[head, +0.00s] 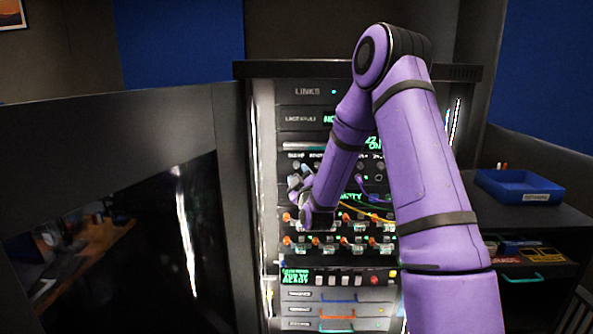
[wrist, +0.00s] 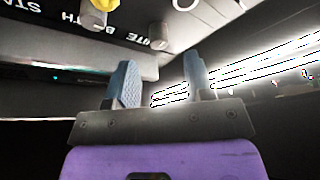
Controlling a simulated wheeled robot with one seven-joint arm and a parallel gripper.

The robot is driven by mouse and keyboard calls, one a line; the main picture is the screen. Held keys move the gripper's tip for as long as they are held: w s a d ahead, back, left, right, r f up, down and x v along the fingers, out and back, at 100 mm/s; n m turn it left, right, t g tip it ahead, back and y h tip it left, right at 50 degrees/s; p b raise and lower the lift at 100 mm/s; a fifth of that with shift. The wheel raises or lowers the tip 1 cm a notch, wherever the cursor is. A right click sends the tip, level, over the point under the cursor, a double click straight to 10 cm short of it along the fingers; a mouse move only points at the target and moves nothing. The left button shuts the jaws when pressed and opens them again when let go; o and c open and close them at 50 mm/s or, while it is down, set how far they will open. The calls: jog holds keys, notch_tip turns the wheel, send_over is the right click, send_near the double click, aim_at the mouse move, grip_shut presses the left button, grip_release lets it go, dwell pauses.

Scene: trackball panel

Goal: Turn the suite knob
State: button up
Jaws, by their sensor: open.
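The instrument panel (head: 262,130) stands upright in front of me with a row of labelled knobs across its middle. In the wrist view a grey knob (wrist: 159,36) sits beside upside-down lettering ending in "ITE", apparently the suite knob. A second knob with a yellow part (wrist: 97,14) is to its left, by another label. My gripper (head: 297,184) is at the left end of this row. In the wrist view its two blue-grey fingers (wrist: 159,64) are apart and empty, with the grey knob beyond their tips and not between them. My arm hides the right of the panel.
Orange-tipped switches (head: 287,240) and cables lie below the knob row. Drawers (head: 325,310) with coloured handles are at the bottom. A blue tray (head: 518,187) sits on a dark side unit at right.

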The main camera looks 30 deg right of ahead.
aim_at(296, 166)
jog(key=shift+x, duration=1.95)
jog(key=shift+c, duration=0.2)
grip_shut()
